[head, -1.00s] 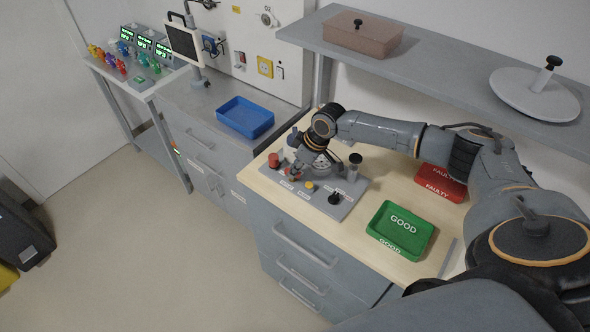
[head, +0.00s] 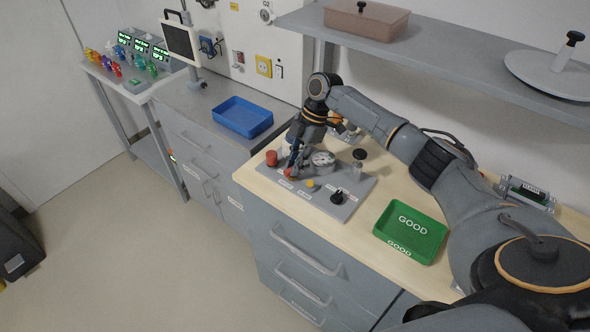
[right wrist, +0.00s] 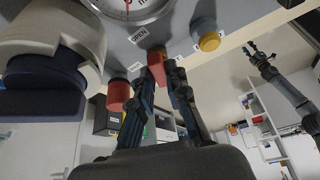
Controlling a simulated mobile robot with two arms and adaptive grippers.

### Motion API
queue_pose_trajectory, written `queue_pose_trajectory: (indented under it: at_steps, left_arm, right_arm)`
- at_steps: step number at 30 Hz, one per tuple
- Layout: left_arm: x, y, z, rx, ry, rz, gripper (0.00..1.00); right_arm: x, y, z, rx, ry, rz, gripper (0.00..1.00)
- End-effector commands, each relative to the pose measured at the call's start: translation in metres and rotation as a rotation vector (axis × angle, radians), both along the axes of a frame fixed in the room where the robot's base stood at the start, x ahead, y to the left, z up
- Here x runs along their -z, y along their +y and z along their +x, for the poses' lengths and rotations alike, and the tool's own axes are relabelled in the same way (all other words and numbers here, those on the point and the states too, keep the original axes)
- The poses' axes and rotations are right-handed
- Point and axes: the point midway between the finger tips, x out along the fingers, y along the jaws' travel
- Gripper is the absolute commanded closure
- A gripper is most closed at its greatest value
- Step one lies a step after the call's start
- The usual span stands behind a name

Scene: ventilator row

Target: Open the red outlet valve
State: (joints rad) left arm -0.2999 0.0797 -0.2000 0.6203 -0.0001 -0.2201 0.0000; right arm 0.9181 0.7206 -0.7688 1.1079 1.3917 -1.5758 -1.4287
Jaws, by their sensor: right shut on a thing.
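The red outlet valve handle (right wrist: 157,66) sits between the fingers of my right gripper (right wrist: 160,82) in the right wrist view. The gripper is shut on it, beside an OPEN label (right wrist: 138,35). In the head view my right gripper (head: 291,170) reaches down to the red handle (head: 289,173) on the front left of the grey panel (head: 318,202). The fingers partly hide the handle, and its exact angle is unclear. My left gripper (right wrist: 251,50) shows small in the right wrist view, away from the panel, its fingertips apart. It is outside the head view.
Close to the valve are a red knob (head: 272,158), a yellow button (head: 310,184), a round gauge (head: 322,158) and a black knob (head: 338,197). A green GOOD tray (head: 410,232) stands right of the panel. A blue tray (head: 243,117) is at left. A shelf (head: 450,63) hangs above.

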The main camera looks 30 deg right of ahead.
Motion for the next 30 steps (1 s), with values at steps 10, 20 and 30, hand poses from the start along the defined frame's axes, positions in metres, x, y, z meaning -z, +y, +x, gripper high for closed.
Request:
queue_pose_trajectory:
  at_steps: [10,20,30]
  left_arm:
    - [0.023,0.000,0.000,0.000,0.000,0.000,0.60]
    - [0.029,0.000,0.000,0.000,0.000,0.000,0.60]
    - [0.029,0.000,0.000,0.000,0.000,0.000,0.60]
  right_arm:
    - [0.001,0.001,0.003,-0.241,-0.003,0.000,1.00]
    - [0.000,0.001,0.003,-0.341,-0.003,-0.001,1.00]
    - [0.000,0.001,0.003,-0.355,-0.003,-0.001,1.00]
